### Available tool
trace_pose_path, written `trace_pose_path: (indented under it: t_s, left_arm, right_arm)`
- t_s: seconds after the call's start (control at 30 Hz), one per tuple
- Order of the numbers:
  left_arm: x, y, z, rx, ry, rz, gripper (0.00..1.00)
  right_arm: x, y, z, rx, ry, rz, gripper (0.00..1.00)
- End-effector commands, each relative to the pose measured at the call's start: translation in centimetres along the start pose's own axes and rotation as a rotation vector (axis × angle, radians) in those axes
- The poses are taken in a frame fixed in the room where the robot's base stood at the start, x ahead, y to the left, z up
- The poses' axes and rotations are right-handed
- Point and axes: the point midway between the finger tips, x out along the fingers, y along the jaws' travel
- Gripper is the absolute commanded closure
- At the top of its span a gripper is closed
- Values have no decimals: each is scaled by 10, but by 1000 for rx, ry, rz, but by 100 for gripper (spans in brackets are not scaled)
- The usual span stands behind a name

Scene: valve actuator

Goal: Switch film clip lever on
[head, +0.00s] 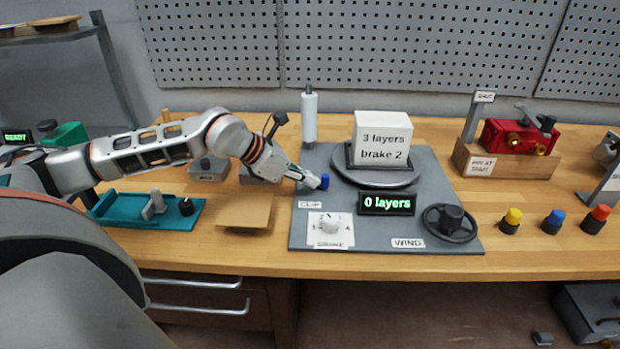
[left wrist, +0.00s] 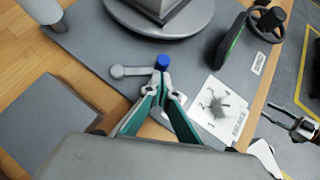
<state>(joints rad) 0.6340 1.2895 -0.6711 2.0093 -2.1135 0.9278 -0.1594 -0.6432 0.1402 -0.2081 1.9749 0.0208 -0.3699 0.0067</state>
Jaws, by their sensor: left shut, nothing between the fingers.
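The film clip lever (left wrist: 135,70) is a short grey arm with a blue knob (left wrist: 162,61) at its end, on the grey plate behind the CLIP label (head: 310,205). The blue knob also shows in the head view (head: 325,180). In the left wrist view the lever lies sideways, its round pivot to the left and the knob to the right. My left gripper (head: 314,181) is shut and empty, with its fingertips (left wrist: 161,78) right at the knob; I cannot tell whether they touch it. What looks like my right gripper (left wrist: 300,130) shows at the wrist view's right edge.
The plate (head: 420,180) also carries a white roll (head: 309,118), a turntable with a white box (head: 382,137), a "0 layers" display (head: 387,203), a brake dial (head: 331,226) and a WIND handwheel (head: 451,223). Coloured buttons (head: 553,222) stand to the right.

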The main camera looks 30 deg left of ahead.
Motion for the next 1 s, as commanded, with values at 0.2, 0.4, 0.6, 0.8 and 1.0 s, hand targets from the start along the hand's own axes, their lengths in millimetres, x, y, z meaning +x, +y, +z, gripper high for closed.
trace_pose_path:
  t_s: [0.2,0.4,0.6,0.8,1.0]
  left_arm:
    - [3,0,2,1,0,0,100]
    - [3,0,2,1,0,0,100]
    - [11,-1,9,-1,-2,-2,100]
    - [18,-2,17,1,-2,-2,100]
    - [18,-3,18,3,-6,-3,100]
  right_arm:
    - [-1,-2,2,2,-5,-4,60]
    - [-1,-3,3,2,-6,-4,60]
    - [1,-4,9,0,-12,-5,60]
    - [3,-3,12,-7,-16,-3,60]
    - [3,-2,8,-7,-10,-1,60]
